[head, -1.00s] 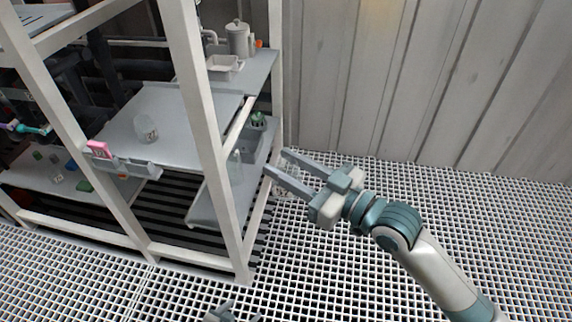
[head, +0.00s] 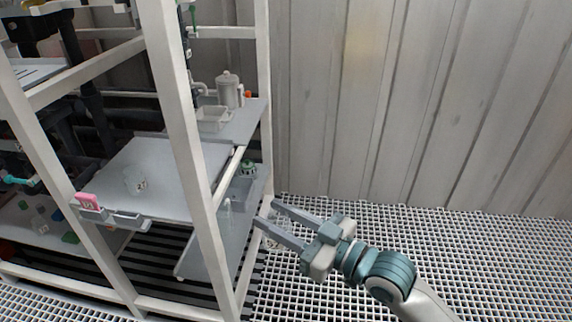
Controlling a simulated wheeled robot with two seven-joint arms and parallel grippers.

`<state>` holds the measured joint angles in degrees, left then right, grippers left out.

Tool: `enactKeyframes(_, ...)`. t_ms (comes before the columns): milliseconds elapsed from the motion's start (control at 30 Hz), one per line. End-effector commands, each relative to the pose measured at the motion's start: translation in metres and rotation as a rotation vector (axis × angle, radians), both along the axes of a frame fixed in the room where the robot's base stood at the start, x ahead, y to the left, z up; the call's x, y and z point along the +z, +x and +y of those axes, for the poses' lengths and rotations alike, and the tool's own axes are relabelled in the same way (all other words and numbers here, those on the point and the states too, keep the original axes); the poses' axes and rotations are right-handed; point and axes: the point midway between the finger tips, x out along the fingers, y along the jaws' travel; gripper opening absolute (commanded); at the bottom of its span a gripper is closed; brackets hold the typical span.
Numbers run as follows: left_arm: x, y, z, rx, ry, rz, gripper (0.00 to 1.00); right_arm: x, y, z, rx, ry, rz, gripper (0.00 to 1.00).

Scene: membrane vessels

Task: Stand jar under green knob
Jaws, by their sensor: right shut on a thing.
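My right gripper (head: 267,213) is in front of the rack's right post, over the grating floor. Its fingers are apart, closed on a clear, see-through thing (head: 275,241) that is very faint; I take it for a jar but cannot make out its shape. Another clear jar (head: 135,181) with a small label stands on the rack's middle shelf (head: 175,165). A small green part (head: 193,17) shows high on the rack, at the top edge; I cannot tell whether it is the green knob. My left gripper is not in view.
A white rack post (head: 185,130) stands left of my right gripper. The shelf's back holds a grey lidded canister (head: 228,90) and a pale tray (head: 212,118). A pink tag (head: 87,201) sits on the front edge. A green-topped item (head: 248,169) is lower. The right floor is clear.

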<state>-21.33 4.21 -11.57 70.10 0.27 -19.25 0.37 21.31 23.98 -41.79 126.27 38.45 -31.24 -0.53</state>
Motion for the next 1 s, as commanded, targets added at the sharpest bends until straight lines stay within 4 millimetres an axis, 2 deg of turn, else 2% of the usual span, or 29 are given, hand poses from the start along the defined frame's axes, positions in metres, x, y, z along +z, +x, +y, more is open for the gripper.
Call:
enactKeyframes(333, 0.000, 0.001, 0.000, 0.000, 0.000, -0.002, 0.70, 0.010, 0.005, -0.006, -0.054, 0.005, 0.001, 0.14)
enactKeyframes(467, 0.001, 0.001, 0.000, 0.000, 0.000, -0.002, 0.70, 0.021, 0.013, -0.019, -0.139, 0.008, 0.002, 0.14)
enactKeyframes(533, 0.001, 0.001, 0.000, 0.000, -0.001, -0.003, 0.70, 0.027, 0.019, -0.031, -0.207, 0.009, 0.004, 0.14)
enactKeyframes(667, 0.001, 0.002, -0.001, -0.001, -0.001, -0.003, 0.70, 0.030, 0.033, -0.072, -0.386, 0.010, 0.008, 0.14)
enactKeyframes(767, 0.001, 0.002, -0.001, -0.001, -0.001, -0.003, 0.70, 0.023, 0.040, -0.114, -0.545, 0.007, 0.011, 0.14)
enactKeyframes(900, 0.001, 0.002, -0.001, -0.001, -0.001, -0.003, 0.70, 0.005, 0.040, -0.170, -0.740, 0.002, 0.011, 0.14)
enactKeyframes(1000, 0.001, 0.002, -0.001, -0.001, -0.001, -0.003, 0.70, -0.009, 0.036, -0.203, -0.851, 0.000, 0.009, 0.14)
